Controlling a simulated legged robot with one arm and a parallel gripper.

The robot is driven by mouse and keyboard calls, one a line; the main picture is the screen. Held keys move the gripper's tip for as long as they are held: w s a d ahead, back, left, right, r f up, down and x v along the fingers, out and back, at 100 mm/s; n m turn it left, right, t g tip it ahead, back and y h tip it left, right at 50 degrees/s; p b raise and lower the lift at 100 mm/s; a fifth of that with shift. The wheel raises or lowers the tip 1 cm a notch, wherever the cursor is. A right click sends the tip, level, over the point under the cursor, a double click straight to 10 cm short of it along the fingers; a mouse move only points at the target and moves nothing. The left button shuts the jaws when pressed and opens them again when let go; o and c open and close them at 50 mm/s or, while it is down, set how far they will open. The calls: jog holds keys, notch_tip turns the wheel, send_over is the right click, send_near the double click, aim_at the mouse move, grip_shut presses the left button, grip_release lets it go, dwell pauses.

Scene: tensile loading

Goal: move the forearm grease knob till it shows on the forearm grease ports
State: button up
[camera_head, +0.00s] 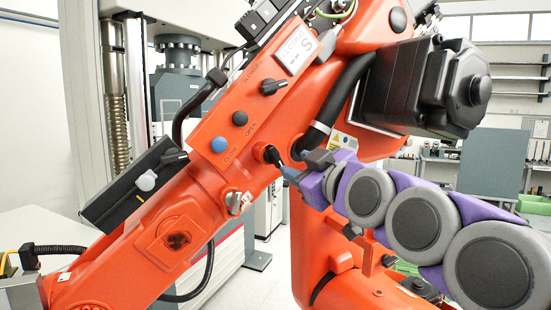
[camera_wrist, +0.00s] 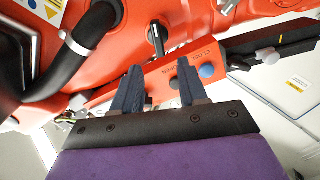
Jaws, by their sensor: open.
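An orange robot arm's forearm (camera_head: 190,190) runs diagonally across the head view. A short black knob or lever (camera_head: 271,154) with a metal stem stands out of its side. It shows in the wrist view (camera_wrist: 157,38), beyond the gap between my fingers and apart from them. My gripper (camera_head: 285,168) is open and empty beside it, and it shows in the wrist view (camera_wrist: 158,85). The panel carries a black selector (camera_head: 273,86), a black button (camera_head: 240,118) and a blue button (camera_head: 218,144). No readable label tells which part is the grease knob or the ports.
A black box with a white-grey knob (camera_head: 145,181) is at the panel's lower end. A metal fitting (camera_head: 235,203) sticks out lower on the forearm. A thick black hose (camera_head: 338,95) and a black motor housing (camera_head: 425,82) are above my arm. A grey testing machine stands behind.

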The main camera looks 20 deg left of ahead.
aim_at(276, 157)
jog(key=x, duration=1)
jog(key=shift+s+a+f, duration=0.1)
jog(key=shift+s+a, duration=0.05)
jog(key=shift+d, duration=0.55)
jog(key=shift+a, duration=0.5)
jog(key=c, duration=0.4)
jog(key=shift+w, duration=0.2)
grip_shut()
